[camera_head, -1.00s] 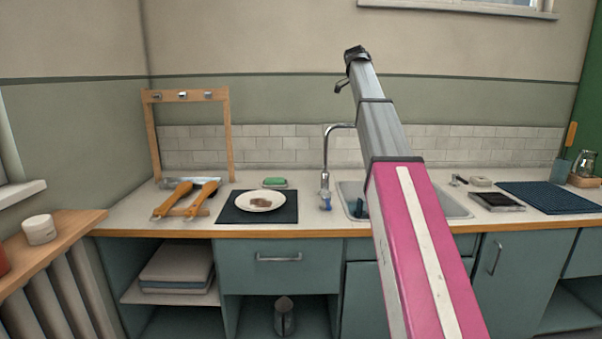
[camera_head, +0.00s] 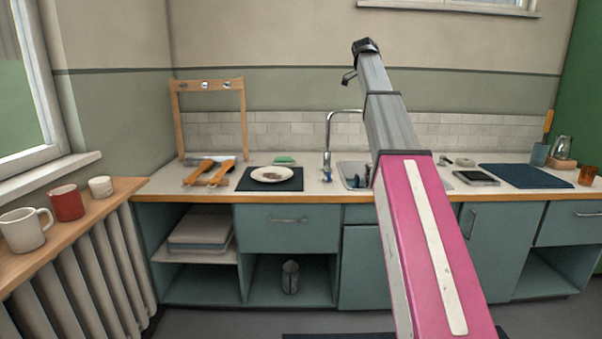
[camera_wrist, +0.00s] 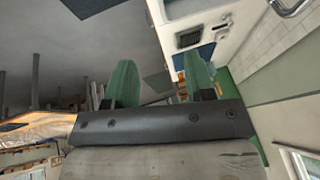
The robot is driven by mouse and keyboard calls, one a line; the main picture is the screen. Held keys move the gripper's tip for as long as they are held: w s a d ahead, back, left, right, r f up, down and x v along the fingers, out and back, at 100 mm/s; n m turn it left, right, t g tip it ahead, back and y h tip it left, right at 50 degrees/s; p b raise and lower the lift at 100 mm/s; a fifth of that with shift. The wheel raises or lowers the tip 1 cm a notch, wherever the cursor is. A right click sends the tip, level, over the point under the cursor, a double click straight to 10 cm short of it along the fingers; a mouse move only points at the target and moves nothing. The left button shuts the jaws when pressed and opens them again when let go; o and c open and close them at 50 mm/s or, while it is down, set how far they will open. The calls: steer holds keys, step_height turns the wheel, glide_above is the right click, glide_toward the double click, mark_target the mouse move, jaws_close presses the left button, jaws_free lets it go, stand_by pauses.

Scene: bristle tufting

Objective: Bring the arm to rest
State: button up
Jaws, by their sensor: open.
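My arm rises through the middle of the head view, pink at its lower part and grey above, ending in a black tip near the top. The jaws cannot be made out in the head view. In the wrist view my gripper (camera_wrist: 160,84) shows two green fingers standing well apart, with nothing between them. The wrist view is turned, with the counter and sink at its upper right and the grey floor at its left. My gripper touches nothing that I can see.
Mugs (camera_head: 67,203) stand on the left sill. The air around my arm is clear.

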steer(key=s+a+f+n+y, duration=0.1)
steer(key=s+a+f+n, duration=0.2)
steer(key=f, duration=0.9)
steer(key=s+f+n, duration=0.3)
steer(key=s+f, duration=0.1)
steer(key=f, duration=0.9)
steer(key=s+a+f+n+y, duration=0.1)
steer(key=s+a+f+n, duration=0.2)
steer(key=f, duration=0.9)
steer(key=s+a+f+n+g+y, duration=0.2)
steer(key=s+f+n, duration=0.7)
steer(key=s+f, duration=1.7)
steer(key=shift+a+f+n+y, duration=0.3)
steer(key=shift+a, duration=0.55)
